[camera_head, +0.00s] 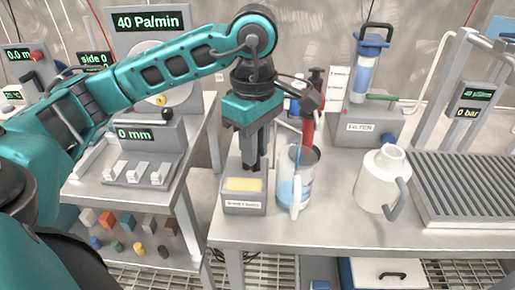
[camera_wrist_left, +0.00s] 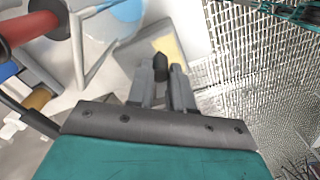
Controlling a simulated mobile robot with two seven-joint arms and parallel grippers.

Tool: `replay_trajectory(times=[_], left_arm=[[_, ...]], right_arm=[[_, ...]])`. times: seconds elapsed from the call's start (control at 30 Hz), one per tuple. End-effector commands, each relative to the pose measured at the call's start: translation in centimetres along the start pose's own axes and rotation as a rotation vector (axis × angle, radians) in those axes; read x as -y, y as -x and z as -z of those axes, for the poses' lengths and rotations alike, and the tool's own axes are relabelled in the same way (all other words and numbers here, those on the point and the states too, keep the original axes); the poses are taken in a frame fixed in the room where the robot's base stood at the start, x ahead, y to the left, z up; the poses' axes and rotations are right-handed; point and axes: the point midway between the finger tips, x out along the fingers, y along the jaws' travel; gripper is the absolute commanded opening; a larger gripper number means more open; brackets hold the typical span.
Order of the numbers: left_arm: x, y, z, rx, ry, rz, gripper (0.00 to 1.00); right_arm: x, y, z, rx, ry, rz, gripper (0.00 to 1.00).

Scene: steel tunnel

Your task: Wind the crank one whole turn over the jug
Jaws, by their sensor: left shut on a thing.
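My left gripper (camera_head: 252,168) points down just left of the clear jug (camera_head: 308,172), above a small grey box with a yellow top (camera_head: 243,185). In the left wrist view its fingers (camera_wrist_left: 166,85) are shut on a small dark knob (camera_wrist_left: 161,67). Whether this knob belongs to the crank I cannot tell; no crank arm shows clearly. The jug stands upright on the bench, with blue liquid and a pale handle toward me. A red cylinder with dark ends (camera_head: 308,128) stands behind the jug, partly hidden; it also shows in the left wrist view (camera_wrist_left: 32,30). My right gripper is not in view.
A white jug (camera_head: 372,182) with a grey handle stands right of the clear one. A filter unit (camera_head: 368,128) is behind, a ribbed tray (camera_head: 465,185) at right. A side bench (camera_head: 120,190) with switches is at left. The front bench edge lies close below the box.

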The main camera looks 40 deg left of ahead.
Motion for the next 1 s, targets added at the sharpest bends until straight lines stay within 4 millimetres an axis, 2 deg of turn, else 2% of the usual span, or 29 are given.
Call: replay_trajectory(times=[0.57, 0.6, 0.83, 1.0], left_arm=[[0.11, 0.1, 0.11, 0.0, -0.033, -0.001, 0.0], [0.11, 0.1, 0.1, 0.0, -0.033, -0.001, 0.23], [0.11, 0.06, 0.1, 0.0, -0.033, -0.001, 0.45], [0.12, 0.03, 0.09, 0.0, -0.033, 0.0, 0.46]], right_arm=[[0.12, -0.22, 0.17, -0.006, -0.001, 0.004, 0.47], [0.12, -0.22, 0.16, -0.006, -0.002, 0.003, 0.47], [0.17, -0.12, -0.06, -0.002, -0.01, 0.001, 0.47], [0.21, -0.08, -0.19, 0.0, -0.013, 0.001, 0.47]])
